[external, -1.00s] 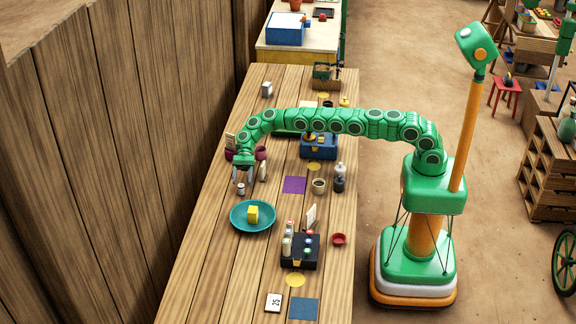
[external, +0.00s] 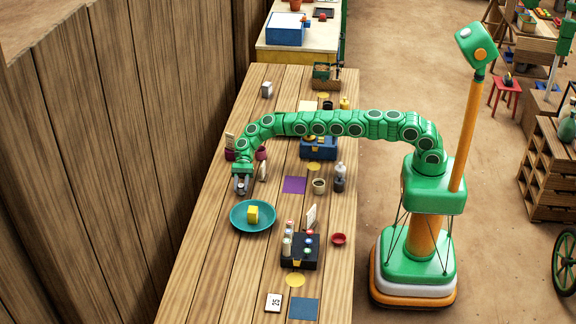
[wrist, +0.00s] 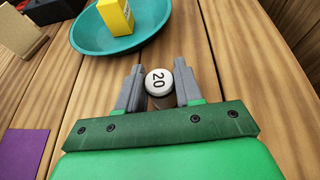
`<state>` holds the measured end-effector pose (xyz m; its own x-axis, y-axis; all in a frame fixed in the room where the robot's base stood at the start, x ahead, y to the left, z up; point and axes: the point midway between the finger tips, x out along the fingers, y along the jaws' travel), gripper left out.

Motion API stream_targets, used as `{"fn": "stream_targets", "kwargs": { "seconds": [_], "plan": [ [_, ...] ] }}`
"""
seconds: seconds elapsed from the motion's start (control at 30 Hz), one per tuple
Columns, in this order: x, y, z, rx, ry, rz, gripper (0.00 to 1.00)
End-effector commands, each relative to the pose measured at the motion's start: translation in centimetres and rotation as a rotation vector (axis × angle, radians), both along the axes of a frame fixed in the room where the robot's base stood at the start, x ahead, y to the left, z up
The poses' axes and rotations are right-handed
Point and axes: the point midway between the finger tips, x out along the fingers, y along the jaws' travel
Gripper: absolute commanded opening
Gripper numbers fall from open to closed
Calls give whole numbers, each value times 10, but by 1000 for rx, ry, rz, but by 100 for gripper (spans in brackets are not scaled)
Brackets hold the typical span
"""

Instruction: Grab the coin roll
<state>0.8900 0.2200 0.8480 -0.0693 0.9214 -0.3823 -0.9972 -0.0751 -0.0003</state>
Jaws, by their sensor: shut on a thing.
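The coin roll (wrist: 158,82) is a small upright cylinder with a white top marked 20. In the wrist view it stands between the grey fingers of my gripper (wrist: 159,88), which is shut on it. In the external view my gripper (external: 241,186) is low over the wooden table, behind the teal bowl, and its fingers mostly hide the roll. I cannot tell whether the roll's base touches the table.
A teal bowl (external: 240,226) with a yellow block (external: 253,214) stands close in front. A black rack (external: 290,263) holds several rolls with coloured tops. A purple mat (external: 294,185) and a cup (external: 319,187) lie to the right. A wooden wall (external: 110,150) rises at left.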

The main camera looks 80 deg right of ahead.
Motion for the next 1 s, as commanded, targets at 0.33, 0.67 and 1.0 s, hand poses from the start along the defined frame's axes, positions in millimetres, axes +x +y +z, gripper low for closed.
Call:
{"fn": "stream_targets", "kwargs": {
  "seconds": [0.33,0.67,1.0],
  "plan": [
    [0,0,4,0,-1,0,0],
    [-3,-1,36,0,2,0,0],
    [-19,-5,56,-1,-2,-1,0]
  ]
}}
